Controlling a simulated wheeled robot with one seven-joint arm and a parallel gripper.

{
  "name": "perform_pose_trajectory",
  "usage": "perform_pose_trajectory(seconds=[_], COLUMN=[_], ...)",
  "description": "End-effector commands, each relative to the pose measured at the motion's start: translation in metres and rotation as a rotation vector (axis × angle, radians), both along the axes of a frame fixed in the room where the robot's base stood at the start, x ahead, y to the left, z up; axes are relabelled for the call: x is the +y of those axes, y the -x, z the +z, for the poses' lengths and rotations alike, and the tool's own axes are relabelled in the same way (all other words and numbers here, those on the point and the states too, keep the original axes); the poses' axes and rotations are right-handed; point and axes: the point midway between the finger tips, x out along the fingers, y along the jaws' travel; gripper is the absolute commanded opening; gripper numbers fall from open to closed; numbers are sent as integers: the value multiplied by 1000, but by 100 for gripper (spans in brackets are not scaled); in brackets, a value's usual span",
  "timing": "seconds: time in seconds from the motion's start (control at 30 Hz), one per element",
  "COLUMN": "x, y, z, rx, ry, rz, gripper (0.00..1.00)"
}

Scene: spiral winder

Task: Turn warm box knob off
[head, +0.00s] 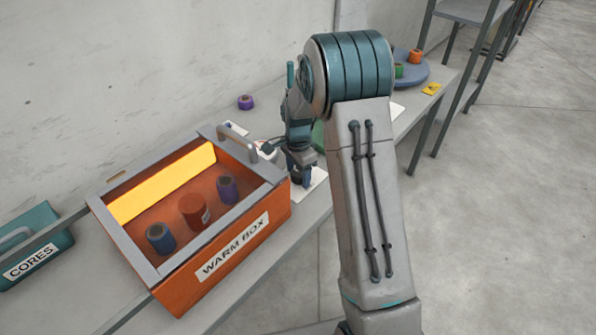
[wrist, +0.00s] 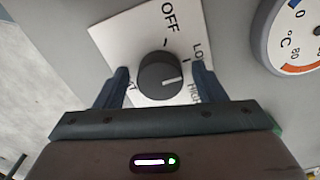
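The warm box (head: 182,275) is an orange box with a grey rim and a "WARM BOX" label, on the bench at left in the head view. In the wrist view its round black knob (wrist: 160,75) sits on a white dial plate (wrist: 118,36) marked OFF at the top, with LO and HIGH at right. The knob's white line points right, away from OFF. My gripper (wrist: 160,86) is open, its two fingers on either side of the knob with visible gaps. In the head view my gripper (head: 300,182) is at the box's right end, where the knob is hidden.
A round temperature gauge (wrist: 290,38) is right of the dial plate. Several spools stand inside the box, whose lid is open. A teal "CORES" bin (head: 35,245) is at left. A purple spool (head: 245,102) and a blue turntable (head: 418,76) stand farther along the bench.

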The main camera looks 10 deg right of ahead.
Motion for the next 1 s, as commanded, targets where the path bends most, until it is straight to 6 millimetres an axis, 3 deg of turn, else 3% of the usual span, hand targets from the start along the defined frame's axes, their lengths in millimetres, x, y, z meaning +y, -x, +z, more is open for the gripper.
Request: perform_pose_trajectory(seconds=[0.03,0.13,0.17,0.57,1.0], x=[0,0,0,0,-1], y=[0,0,0,0,0], z=[0,0,0,0,1], rx=[0,0,0,-1,-2], ry=[0,0,0,0,0], rz=[0,0,0,58,403], gripper=[50,22,19,19,19])
